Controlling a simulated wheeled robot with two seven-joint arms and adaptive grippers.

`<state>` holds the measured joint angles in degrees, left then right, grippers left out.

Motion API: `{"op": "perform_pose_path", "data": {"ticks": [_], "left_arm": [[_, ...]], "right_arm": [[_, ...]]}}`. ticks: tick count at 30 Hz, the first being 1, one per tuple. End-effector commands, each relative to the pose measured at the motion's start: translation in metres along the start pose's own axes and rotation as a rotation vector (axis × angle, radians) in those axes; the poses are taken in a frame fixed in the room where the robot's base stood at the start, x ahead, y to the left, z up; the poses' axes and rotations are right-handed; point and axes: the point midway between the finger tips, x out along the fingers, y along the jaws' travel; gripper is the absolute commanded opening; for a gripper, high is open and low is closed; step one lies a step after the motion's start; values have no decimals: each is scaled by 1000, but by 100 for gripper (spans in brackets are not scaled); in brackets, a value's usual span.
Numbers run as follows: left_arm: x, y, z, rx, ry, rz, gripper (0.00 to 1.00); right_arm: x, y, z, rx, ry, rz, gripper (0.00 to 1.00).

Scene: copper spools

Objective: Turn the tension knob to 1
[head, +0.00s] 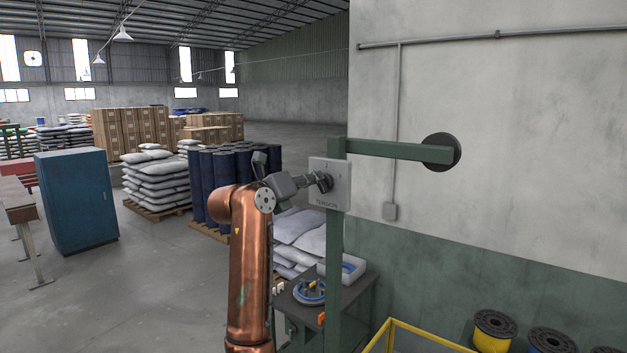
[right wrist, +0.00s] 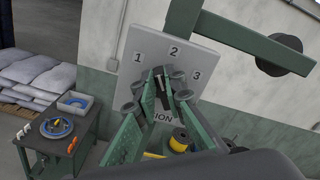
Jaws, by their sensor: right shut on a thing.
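The grey TENSION panel (head: 343,171) is fixed to a green post in the head view. In the right wrist view the panel (right wrist: 148,42) shows the numbers 1, 2 and 3 in an arc. The dark tension knob (right wrist: 157,74) sits below the numbers, partly hidden by my fingers. Its upper end leans toward the gap between 1 and 2, but I cannot tell its exact setting. My right gripper (head: 325,183) reaches the panel from the left. In the wrist view my right gripper (right wrist: 161,90) is shut on the knob. My left gripper is not in view.
A green arm (head: 395,150) runs from the post to a dark disc (head: 441,152). A dark workbench (head: 352,300) with a blue coil and a tray stands below the panel. A yellow rail (head: 432,338) and spools (head: 493,331) are at the lower right.

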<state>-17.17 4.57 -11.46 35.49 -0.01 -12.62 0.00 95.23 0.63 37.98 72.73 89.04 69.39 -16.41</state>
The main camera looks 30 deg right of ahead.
Motion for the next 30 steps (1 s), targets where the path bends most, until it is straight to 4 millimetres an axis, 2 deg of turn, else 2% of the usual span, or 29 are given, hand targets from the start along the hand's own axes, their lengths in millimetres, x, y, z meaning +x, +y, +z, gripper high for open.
{"op": "perform_pose_path", "data": {"ticks": [6, 15, 30], "left_arm": [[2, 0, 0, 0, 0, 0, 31], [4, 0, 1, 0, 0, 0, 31], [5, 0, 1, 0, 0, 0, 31]], "right_arm": [[-1, 4, 1, -191, -4, 1, 0], [-1, 8, 0, -385, -4, 0, 0], [-1, 9, 0, -486, -5, -1, 0]]}}
